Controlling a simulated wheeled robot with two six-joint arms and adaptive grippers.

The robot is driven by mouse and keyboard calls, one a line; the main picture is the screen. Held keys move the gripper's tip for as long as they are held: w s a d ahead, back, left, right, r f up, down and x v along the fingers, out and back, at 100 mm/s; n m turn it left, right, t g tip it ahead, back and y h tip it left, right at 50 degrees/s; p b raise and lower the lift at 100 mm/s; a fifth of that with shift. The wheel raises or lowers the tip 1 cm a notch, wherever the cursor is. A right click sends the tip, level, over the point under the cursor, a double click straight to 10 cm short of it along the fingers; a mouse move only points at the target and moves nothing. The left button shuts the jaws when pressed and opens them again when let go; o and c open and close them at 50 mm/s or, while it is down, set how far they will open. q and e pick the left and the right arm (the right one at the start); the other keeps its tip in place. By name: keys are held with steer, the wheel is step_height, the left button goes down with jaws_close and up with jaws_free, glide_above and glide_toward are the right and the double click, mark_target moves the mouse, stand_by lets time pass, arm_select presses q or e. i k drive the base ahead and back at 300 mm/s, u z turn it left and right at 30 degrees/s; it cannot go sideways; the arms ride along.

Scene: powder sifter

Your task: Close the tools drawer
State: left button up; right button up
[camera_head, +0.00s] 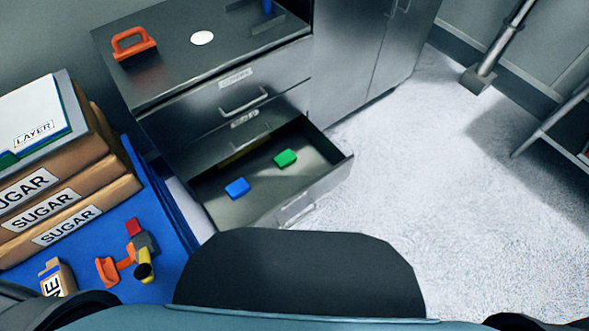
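Inside the drawer lie a blue block (237,188) and a green block (286,158), apart from each other. I cannot confirm from a label that this is the tools drawer. Neither of my grippers shows in the head view.
An orange-handled tool (132,44) and a white disc (202,38) lie on the cabinet top. Left of the drawer, stacked sugar boxes (60,205) and small tools (137,252) sit on a blue surface (172,225). The pale floor (420,170) right of the drawer is clear.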

mark_target(275, 196)
steer(key=u, duration=2)
steer(key=k, duration=1.1)
steer(key=z, duration=1.15)
steer(key=i, duration=0.5)
